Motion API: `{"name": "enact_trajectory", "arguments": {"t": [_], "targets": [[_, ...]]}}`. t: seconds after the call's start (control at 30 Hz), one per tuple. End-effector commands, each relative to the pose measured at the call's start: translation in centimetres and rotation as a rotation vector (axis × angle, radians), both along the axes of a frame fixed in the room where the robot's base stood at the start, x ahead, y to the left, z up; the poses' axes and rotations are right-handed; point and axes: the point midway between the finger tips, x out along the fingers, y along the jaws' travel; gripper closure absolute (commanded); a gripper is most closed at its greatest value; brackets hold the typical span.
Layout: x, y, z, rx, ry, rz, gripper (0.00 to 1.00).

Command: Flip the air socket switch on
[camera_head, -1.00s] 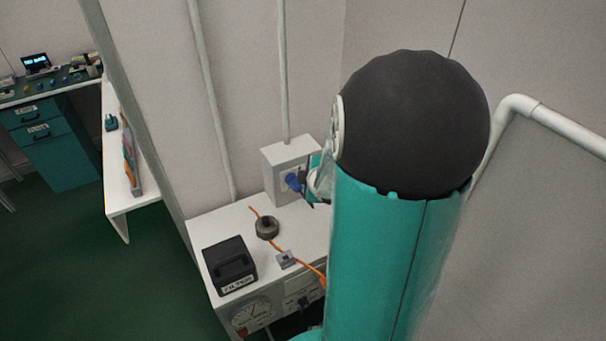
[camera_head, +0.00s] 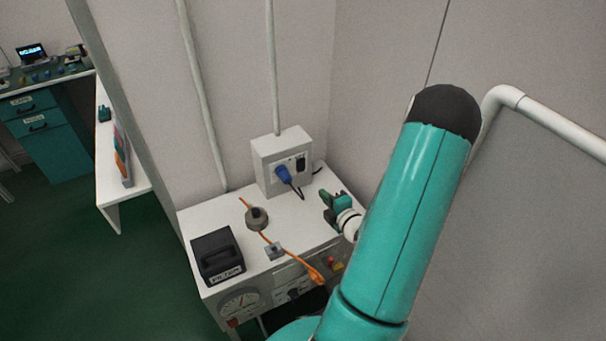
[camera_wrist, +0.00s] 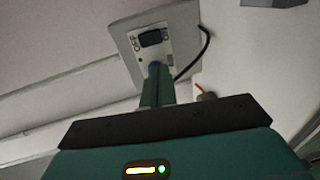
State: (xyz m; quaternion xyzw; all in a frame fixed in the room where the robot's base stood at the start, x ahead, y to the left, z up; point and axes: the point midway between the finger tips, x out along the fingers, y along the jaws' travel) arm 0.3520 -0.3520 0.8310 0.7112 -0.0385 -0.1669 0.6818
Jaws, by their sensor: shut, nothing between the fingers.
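The air socket is a pale grey box (camera_head: 268,152) at the back of the white bench, against the wall. A blue plug (camera_head: 283,174) with a dark cable sits in its front. A black switch (camera_head: 301,164) is on the face right of the plug. In the wrist view the switch (camera_wrist: 151,38) shows on the box (camera_wrist: 180,18) above my fingertips. My gripper (camera_head: 327,200) is shut and empty, in front and to the right of the socket, apart from it. Its green fingers (camera_wrist: 157,75) hide most of the plug in the wrist view. The switch's position is too small to tell.
A pale pipe (camera_head: 548,118) runs along the right wall.

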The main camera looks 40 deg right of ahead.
Motion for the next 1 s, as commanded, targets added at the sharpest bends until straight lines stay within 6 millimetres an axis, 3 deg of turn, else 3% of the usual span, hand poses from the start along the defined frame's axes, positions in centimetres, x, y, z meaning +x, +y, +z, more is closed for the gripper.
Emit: {"name": "enact_trajectory", "arguments": {"t": [0.2, 0.6, 0.77, 1.0], "targets": [[-1.4, -0.3, -0.5, -0.033, -0.055, -0.014, 1.0], [-1.2, -0.3, -0.5, -0.036, -0.057, -0.016, 1.0], [0.4, -0.8, -0.7, -0.037, -0.058, -0.014, 1.0], [4.8, -2.2, -1.3, -0.036, -0.059, -0.013, 1.0]]}}
